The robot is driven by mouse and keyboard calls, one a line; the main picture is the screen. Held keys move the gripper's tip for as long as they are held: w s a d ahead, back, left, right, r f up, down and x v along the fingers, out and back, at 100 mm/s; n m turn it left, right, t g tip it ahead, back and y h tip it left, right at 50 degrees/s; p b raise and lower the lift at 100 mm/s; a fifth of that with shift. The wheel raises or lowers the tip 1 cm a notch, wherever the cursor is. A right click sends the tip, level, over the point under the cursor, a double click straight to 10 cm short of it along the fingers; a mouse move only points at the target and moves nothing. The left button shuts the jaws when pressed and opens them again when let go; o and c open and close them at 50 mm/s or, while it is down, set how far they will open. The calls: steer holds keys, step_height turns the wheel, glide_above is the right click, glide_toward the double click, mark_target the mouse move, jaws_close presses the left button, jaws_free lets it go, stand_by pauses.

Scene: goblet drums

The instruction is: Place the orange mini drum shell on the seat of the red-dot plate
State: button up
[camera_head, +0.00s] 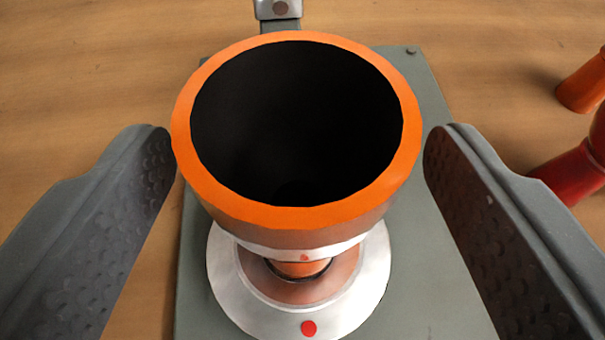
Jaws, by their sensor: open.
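The orange mini drum shell (297,216) stands upright in the middle of the view, its dark open mouth facing up. Its narrow foot is over the round silver seat (365,290) of the grey-green plate (430,240). A red dot (308,328) shows on the front of the seat's rim. The foot appears to be in the seat, though its lower end is partly hidden. My gripper (300,150) is open, with one finger on each side of the shell's rim. The left finger comes very close to the rim; I cannot tell if it touches.
A grey bracket (278,10) stands at the plate's back edge. On the right lie an orange cylindrical piece (583,82) and a red piece (572,175), both partly cut off, outside the right finger. The wooden table is clear on the left.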

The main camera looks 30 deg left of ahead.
steer(key=p+v, duration=0.1)
steer(key=v, duration=0.7)
steer(key=shift+s+p, duration=0.25)
steer(key=shift+p, duration=0.15)
steer(key=shift+r, duration=0.15)
steer(key=w+d+r+m+t+h, duration=0.2)
steer(key=d+r+h, duration=0.15)
steer(key=r, duration=1.05)
steer(key=w+d+r+m+t+h, duration=0.1)
steer(key=d+r+t+h, duration=0.3)
steer(key=r, duration=0.9)
steer(key=s+a+r+m+g, duration=0.1)
steer(key=s+a+r, duration=0.5)
steer(key=s+r, duration=0.3)
steer(key=s+a+r+m+g, duration=0.1)
steer(key=s+a+r+m, duration=0.1)
steer(key=s+a+r, duration=0.4)
steer(key=s+r, duration=0.4)
steer(key=r, duration=0.1)
steer(key=shift+r, duration=0.2)
